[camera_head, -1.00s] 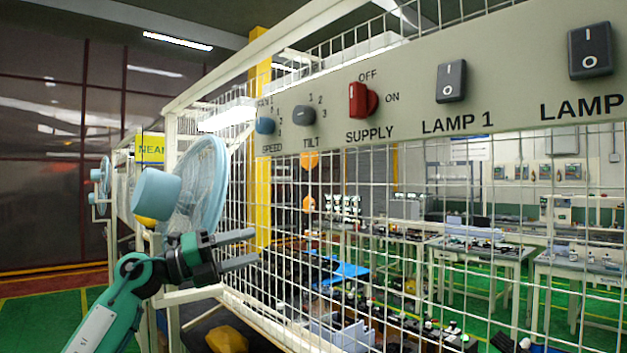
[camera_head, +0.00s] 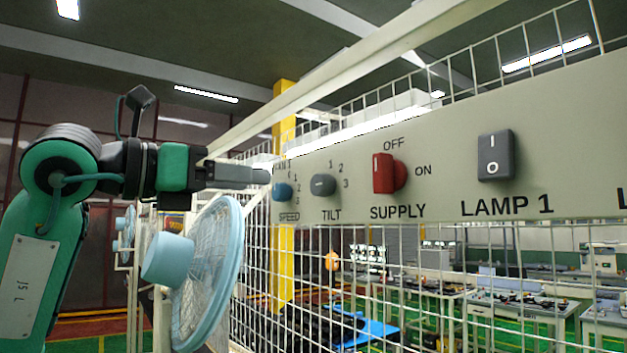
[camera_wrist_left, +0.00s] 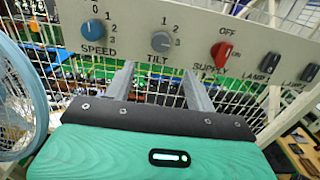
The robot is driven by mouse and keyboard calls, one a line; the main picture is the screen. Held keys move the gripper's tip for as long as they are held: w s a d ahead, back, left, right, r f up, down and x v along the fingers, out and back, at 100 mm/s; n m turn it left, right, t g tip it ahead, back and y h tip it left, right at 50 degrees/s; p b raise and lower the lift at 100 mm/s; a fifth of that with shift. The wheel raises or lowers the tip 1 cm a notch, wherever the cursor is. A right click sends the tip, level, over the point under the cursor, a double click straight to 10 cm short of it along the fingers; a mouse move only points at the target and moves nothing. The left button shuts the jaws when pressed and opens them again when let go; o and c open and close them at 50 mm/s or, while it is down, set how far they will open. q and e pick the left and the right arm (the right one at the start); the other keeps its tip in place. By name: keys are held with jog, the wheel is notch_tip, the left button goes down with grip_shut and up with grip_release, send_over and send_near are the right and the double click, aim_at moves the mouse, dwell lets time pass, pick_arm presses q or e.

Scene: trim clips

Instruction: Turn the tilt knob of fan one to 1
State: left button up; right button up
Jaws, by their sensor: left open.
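The grey tilt knob (camera_head: 323,185) of fan one sits on the pale panel (camera_head: 440,170), above the word TILT, with 1, 2 and 3 around its upper right. In the left wrist view the tilt knob (camera_wrist_left: 161,41) lies beyond and between my fingers. Its pointing mark is too small to read surely. My left gripper (camera_head: 268,175) is at the panel's left end, left of the tilt knob in the head view, its fingers overlapping in line. In the left wrist view the gripper (camera_wrist_left: 160,82) is open and empty, its two fingers apart. My right gripper is out of view.
The blue speed knob (camera_head: 282,192) sits just left of the tilt knob. The red supply switch (camera_head: 384,174) and the lamp 1 switch (camera_head: 496,155) are to its right. A blue fan (camera_head: 205,262) stands below my left arm. Wire mesh (camera_head: 400,270) hangs below the panel.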

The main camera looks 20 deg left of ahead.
aim_at(316, 186)
pick_arm(q)
jog(key=p+x, duration=0.4)
jog(key=x, duration=0.6)
jog(key=shift+w+d+r, duration=0.1)
jog(key=shift+d+r, duration=0.05)
jog(key=shift+d, duration=0.05)
jog(key=shift+p+x, duration=0.45)
jog(key=shift+x, duration=0.35)
jog(key=shift+c, duration=0.2)
jog(key=shift+a, duration=0.1)
jog(key=c, duration=0.9)
